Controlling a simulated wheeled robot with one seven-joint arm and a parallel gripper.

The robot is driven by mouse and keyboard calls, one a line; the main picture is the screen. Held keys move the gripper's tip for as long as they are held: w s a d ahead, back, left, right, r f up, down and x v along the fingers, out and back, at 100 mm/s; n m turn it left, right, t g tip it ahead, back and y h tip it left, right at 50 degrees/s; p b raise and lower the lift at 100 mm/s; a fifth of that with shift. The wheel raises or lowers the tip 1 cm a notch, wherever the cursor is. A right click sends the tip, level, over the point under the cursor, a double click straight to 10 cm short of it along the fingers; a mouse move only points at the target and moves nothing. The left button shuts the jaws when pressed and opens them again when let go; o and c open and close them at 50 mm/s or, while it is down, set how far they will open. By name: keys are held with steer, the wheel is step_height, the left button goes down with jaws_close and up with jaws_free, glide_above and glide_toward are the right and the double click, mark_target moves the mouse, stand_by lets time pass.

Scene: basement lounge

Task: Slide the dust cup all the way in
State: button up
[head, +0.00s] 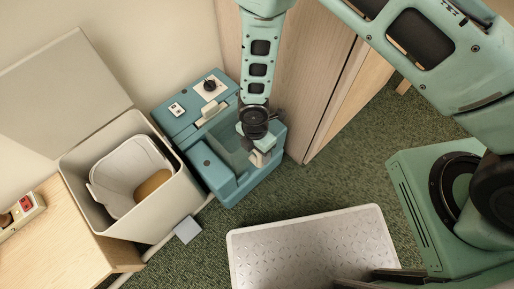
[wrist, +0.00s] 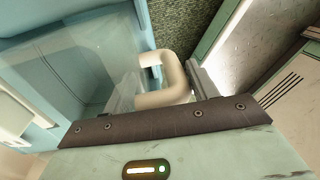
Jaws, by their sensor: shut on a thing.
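A teal cleaning machine (head: 188,124) stands on the carpet against the wall in the head view. The clear dust cup (wrist: 85,55) shows at upper left in the wrist view, beside the machine's teal body. The cup's cream loop handle (wrist: 172,88) sticks out toward my gripper. My gripper (head: 259,152) is at the machine's front right in the head view, shut on the handle; in the wrist view its fingers lie on both sides of it. My wrist hides part of the cup, and I cannot tell how deep the cup sits.
A bin (head: 168,203) with its lid raised stands just left of the machine. A wooden cabinet (head: 290,70) stands close behind and right. A metal step platform (head: 310,250) lies in front. Green carpet (head: 345,170) is free between platform and cabinet.

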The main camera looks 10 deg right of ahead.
steer(key=shift+f+b, duration=0.7)
steer(key=shift+f, duration=0.85)
steer(key=o, duration=1.3)
steer(key=r+p, duration=0.1)
steer(key=r, duration=0.4)
steer(key=w+r+p, duration=0.1)
steer(key=r+p, duration=0.1)
steer(key=r, duration=0.4)
steer(key=w+r+p, duration=0.1)
steer(key=r, duration=0.5)
steer(key=shift+a+r+p, duration=0.15)
steer(key=shift+a+p, duration=0.05)
steer(key=shift+p, duration=0.2)
